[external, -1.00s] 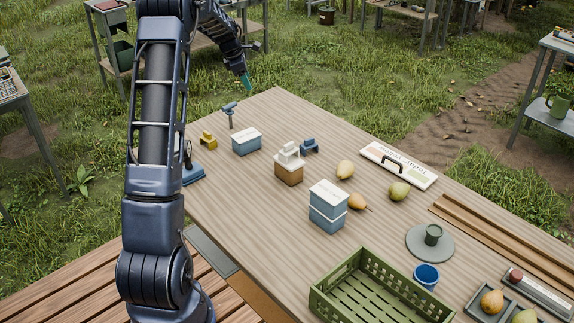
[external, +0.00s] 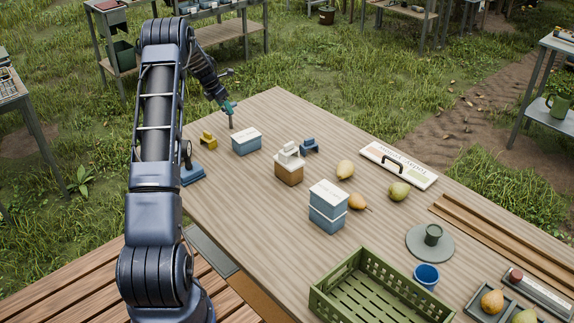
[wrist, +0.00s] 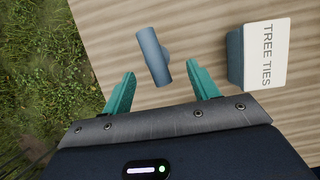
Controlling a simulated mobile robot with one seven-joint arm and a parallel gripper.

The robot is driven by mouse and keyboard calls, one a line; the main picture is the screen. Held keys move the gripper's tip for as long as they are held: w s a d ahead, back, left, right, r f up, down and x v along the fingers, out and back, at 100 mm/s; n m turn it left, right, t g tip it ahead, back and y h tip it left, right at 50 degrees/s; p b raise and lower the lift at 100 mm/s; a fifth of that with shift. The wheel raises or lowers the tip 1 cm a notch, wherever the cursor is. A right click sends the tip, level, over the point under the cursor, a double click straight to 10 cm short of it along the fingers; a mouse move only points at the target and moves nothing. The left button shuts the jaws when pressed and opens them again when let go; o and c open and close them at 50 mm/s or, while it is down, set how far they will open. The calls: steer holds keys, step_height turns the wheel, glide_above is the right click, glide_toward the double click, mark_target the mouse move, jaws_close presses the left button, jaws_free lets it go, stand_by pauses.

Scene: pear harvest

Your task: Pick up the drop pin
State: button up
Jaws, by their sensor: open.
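The drop pin is a blue-grey pin with a crossbar top. In the wrist view the drop pin (wrist: 153,56) lies ahead of and between my teal fingertips. In the external view its stem (external: 231,123) stands upright near the table's far left edge, and its top is largely hidden by my gripper. My gripper (external: 230,107) is open and directly at the pin's top. In the wrist view the open fingers of my gripper (wrist: 160,80) are spread to either side of the pin's lower end. I cannot tell whether they touch it.
A blue box labelled TREE TIES (wrist: 262,56) stands close to the right of the pin. A yellow block (external: 208,140) sits to the left in the external view. The table's edge (wrist: 88,55) and grass lie left of the pin.

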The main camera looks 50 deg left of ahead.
mark_target(230, 116)
steer(key=shift+x, duration=3.15)
steer(key=shift+w+a, duration=0.1)
steer(key=shift+w, duration=0.05)
steer(key=c, duration=1.1)
steer(key=shift+r, duration=0.1)
steer(key=shift+r, duration=0.1)
